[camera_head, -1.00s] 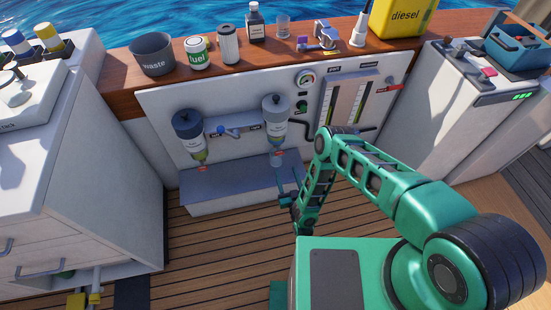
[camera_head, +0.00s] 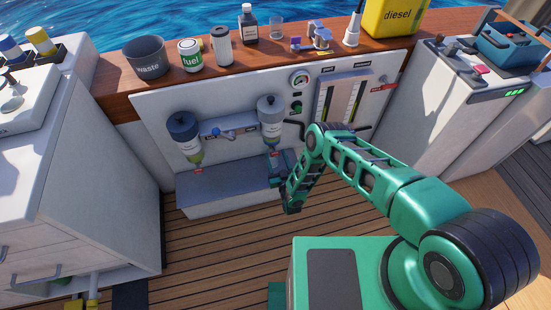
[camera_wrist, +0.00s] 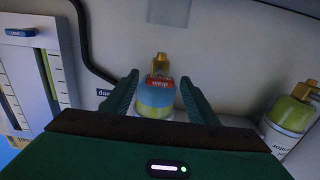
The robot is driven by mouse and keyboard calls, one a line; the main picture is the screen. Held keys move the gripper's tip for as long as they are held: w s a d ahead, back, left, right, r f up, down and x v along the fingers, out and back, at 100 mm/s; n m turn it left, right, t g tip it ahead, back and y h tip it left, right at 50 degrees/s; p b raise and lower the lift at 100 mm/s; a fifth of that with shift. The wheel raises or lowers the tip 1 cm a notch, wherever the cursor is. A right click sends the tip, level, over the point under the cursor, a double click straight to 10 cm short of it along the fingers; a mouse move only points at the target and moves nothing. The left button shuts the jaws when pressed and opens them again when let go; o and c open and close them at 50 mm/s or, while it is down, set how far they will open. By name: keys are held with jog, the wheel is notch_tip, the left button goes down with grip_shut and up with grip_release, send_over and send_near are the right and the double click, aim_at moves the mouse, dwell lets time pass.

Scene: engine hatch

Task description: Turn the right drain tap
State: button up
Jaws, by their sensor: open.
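Two filter bowls hang on the white panel in the head view, the left one (camera_head: 187,147) and the right one (camera_head: 270,130). A red tag marks the right drain tap (camera_head: 273,153) at the right bowl's bottom. In the wrist view, which looks inverted, the right drain tap (camera_wrist: 160,64) is brass, beside a red "drain" label (camera_wrist: 160,82). My gripper (camera_wrist: 159,88) is open, its fingers on either side of the label and bowl end, apart from the tap as far as I can tell. In the head view my gripper (camera_head: 279,168) is just below the right bowl, partly hidden.
A grey ledge (camera_head: 225,187) runs under the bowls. A blue-handled valve (camera_head: 222,134) sits between them. A black hose (camera_head: 293,127) and gauge panel (camera_head: 343,100) lie to the right. The left bowl's brass tap (camera_wrist: 304,90) shows in the wrist view.

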jog(key=c, duration=1.1)
jog(key=shift+o, duration=0.2)
jog(key=shift+a, duration=0.1)
jog(key=shift+n, duration=0.3)
jog(key=shift+s+a+f+n, duration=0.1)
jog(key=shift+n, duration=4.2)
jog(key=shift+s+n, duration=0.1)
jog(key=shift+n, duration=4.2)
